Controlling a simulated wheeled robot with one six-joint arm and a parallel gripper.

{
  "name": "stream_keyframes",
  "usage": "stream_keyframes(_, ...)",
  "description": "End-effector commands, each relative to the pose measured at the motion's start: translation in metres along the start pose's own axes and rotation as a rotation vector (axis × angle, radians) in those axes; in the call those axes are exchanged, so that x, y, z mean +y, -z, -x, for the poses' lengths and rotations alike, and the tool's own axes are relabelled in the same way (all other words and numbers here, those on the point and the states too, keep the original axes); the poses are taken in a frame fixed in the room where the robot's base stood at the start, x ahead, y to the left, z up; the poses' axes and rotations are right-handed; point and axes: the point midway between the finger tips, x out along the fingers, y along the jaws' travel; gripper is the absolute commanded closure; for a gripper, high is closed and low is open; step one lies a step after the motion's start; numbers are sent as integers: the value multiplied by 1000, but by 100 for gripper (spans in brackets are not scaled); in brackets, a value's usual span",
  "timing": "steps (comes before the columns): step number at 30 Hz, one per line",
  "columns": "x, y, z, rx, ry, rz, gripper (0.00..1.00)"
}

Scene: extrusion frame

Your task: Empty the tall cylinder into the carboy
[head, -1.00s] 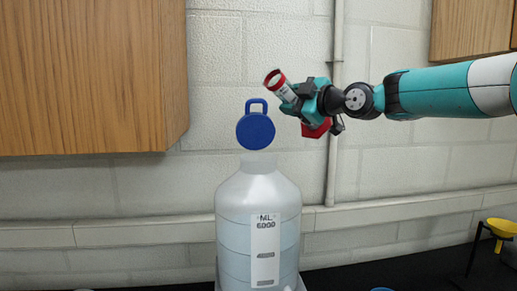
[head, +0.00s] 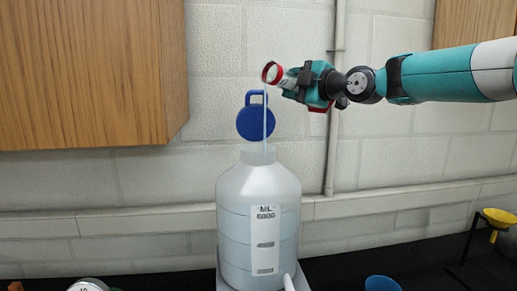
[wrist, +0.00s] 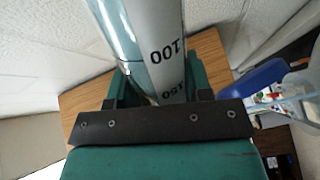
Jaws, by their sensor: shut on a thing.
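My gripper (head: 305,82) is shut on the tall cylinder (head: 288,81), a clear tube with a red rim, above and to the right of the carboy. The cylinder is tipped with its mouth to the left. A thin pale stream falls from its mouth to the carboy's neck. The wrist view shows the cylinder's marked wall (wrist: 158,60) between the fingers. The translucent carboy (head: 237,215) stands upright, with pale liquid in it and a label on its front. Its blue cap (head: 251,124) shows above and behind the neck. The liquid left inside the cylinder is hard to make out.
A wooden cabinet (head: 90,75) hangs at the upper left. A yellow funnel (head: 500,222) on a black stand is at the right. A blue container (head: 382,284) and a round dial-like thing (head: 88,285) sit at the bottom edge. Dark bench shows between them.

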Motion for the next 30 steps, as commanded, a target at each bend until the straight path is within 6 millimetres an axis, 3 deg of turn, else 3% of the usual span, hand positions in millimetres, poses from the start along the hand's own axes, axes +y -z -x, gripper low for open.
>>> stream_keyframes(30,14,11,0,1,-1,83,100)
